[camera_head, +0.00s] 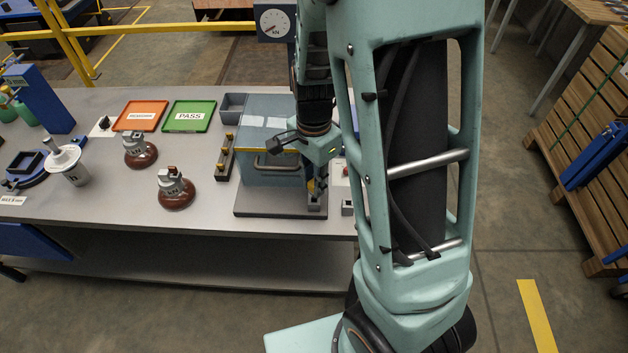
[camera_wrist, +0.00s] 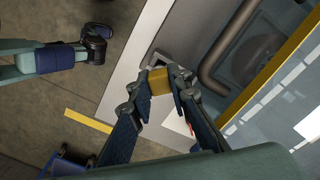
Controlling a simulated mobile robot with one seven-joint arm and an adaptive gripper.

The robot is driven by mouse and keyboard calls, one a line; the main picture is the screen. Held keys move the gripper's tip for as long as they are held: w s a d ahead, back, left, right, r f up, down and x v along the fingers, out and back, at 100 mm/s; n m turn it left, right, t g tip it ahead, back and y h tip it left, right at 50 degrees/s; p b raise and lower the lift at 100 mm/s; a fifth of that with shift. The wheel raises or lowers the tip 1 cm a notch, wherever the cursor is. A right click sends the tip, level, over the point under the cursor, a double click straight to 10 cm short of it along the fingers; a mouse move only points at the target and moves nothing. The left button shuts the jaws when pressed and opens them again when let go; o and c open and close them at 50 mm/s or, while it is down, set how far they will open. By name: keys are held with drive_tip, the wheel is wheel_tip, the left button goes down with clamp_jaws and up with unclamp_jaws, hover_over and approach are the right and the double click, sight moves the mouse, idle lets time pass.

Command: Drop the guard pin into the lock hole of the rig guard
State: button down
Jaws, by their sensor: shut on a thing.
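The rig guard (camera_head: 270,176) is a grey-blue box with a bar handle and a yellow stripe, near the right end of the bench. In the wrist view its panel (camera_wrist: 233,84) and handle fill the upper right. My gripper (camera_head: 317,187) is at the guard's front right corner, pointing down. In the wrist view my gripper (camera_wrist: 160,84) is shut on a small yellow block, which looks like the head of the guard pin (camera_wrist: 159,80). A grey block with a dark recess (camera_wrist: 158,60) shows just beyond it. The pin's lower part and the lock hole are hidden, so I cannot tell whether the pin is in it.
Two brown insulators (camera_head: 175,190) (camera_head: 139,151) stand left of the guard, with a dark rack (camera_head: 226,158) between. An orange tray (camera_head: 141,115), a green PASS tray (camera_head: 189,115) and a gauge (camera_head: 274,22) are at the back.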

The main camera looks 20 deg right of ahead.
drive_tip(key=shift+f+b, duration=1.25)
drive_tip(key=shift+f, duration=0.5)
drive_tip(key=c, duration=1.8)
unclamp_jaws()
drive_tip(key=shift+o, duration=0.3)
drive_tip(key=shift+w+r, duration=0.1)
drive_tip(key=shift+w, duration=0.05)
drive_tip(key=shift+w+r, duration=0.1)
drive_tip(key=shift+r, duration=0.45)
drive_tip(key=r, duration=1)
drive_tip(key=shift+s, duration=0.25)
drive_tip(key=shift+s+r, duration=0.1)
drive_tip(key=shift+r, duration=0.25)
